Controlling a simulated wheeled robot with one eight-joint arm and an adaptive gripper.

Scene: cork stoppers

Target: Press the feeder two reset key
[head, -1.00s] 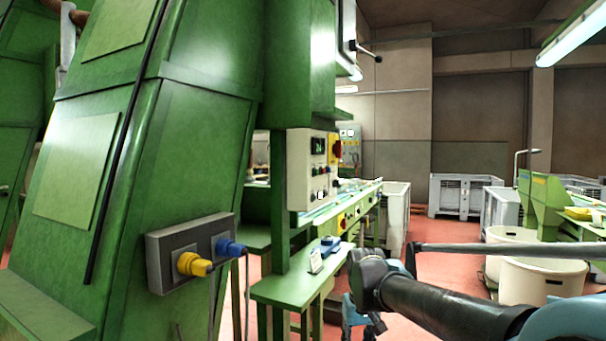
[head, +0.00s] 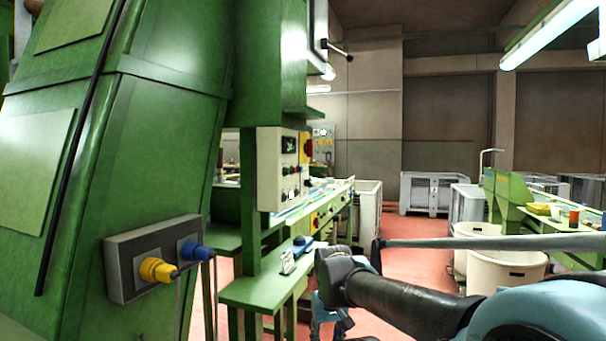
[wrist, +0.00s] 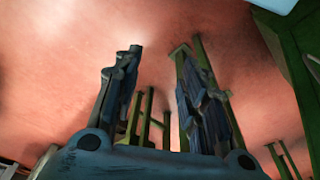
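A pale control panel (head: 269,170) is fixed to the green machine, left of centre in the head view. It carries a dark display, a red-and-yellow switch (head: 306,147) and several small round keys (head: 290,193). The labels are too small to read, so I cannot tell which key is the feeder two reset. My gripper (wrist: 160,62) is open and empty in the wrist view, with its two dark fingers apart above the red floor. In the head view my arm reaches in from the lower right, apart from the panel. The panel is not recognisable in the wrist view.
A green shelf (head: 252,291) below the panel holds a small white sign (head: 287,263) and a blue object (head: 300,245). A grey socket box (head: 125,265) with yellow and blue plugs juts out at left. White tubs (head: 505,272) stand at right. Red floor lies open between.

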